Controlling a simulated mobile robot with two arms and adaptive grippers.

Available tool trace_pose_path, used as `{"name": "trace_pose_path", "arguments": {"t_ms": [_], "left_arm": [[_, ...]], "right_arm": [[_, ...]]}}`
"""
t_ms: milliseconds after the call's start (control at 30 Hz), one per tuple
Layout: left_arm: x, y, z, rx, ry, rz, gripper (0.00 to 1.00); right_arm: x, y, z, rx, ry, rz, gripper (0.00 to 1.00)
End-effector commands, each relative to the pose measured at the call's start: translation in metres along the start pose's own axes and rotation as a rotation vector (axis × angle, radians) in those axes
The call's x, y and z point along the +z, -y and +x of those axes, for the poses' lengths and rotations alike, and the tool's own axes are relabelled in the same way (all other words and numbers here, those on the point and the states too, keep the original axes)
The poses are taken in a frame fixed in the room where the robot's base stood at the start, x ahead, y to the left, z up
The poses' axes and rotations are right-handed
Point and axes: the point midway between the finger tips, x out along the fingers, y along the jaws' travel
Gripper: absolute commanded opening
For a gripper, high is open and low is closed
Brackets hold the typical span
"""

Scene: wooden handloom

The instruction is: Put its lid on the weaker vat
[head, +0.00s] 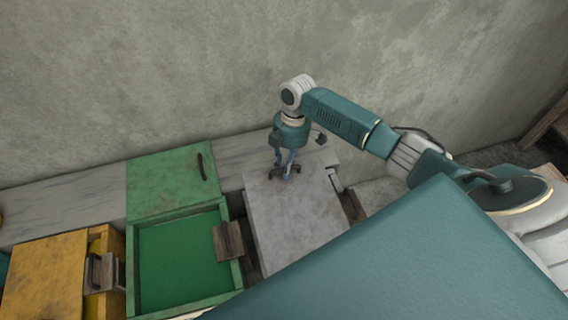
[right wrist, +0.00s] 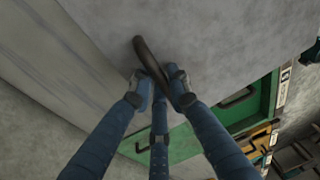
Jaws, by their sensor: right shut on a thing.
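My right gripper (head: 287,172) is shut on the dark bar handle (right wrist: 150,62) of a flat grey lid (head: 285,220). The fingers close around the handle in the right wrist view (right wrist: 163,90), with the grey lid (right wrist: 215,30) beyond them. In the head view the lid lies right of an open green vat (head: 131,262), which holds green liquid (head: 180,260). I cannot tell whether the lid rests on anything, as what is under it is mostly hidden. A green lid (head: 155,185) with a dark handle lies behind the green vat. My left gripper is not in view.
A yellow vat or lid (head: 45,275) stands left of the green vat. Wooden brackets (head: 228,241) stick out between the vats. A pale ledge (head: 60,207) runs along the grey wall (head: 120,70) behind. My arm covers the right side.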

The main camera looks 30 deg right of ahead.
Motion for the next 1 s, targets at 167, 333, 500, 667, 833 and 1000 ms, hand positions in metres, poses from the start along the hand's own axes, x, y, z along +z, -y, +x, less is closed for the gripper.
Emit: {"name": "trace_pose_path", "arguments": {"t_ms": [167,333,500,667,833,1000], "left_arm": [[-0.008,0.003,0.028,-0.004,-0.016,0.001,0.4],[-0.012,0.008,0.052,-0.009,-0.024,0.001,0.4],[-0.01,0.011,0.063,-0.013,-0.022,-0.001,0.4],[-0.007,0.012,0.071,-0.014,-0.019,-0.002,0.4],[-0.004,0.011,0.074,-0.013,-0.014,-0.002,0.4],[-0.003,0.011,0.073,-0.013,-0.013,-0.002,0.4]], "right_arm": [[0.004,-0.003,0.026,0.001,0.0,0.001,0.0],[0.007,-0.006,0.048,0.002,0.0,0.001,0.0],[0.01,-0.007,0.067,0.0,0.0,0.003,0.0],[0.013,-0.01,0.083,0.001,-0.001,0.003,0.0],[0.013,-0.01,0.088,0.002,-0.001,0.002,0.0],[0.013,-0.01,0.088,0.001,0.0,0.002,0.0]]}}
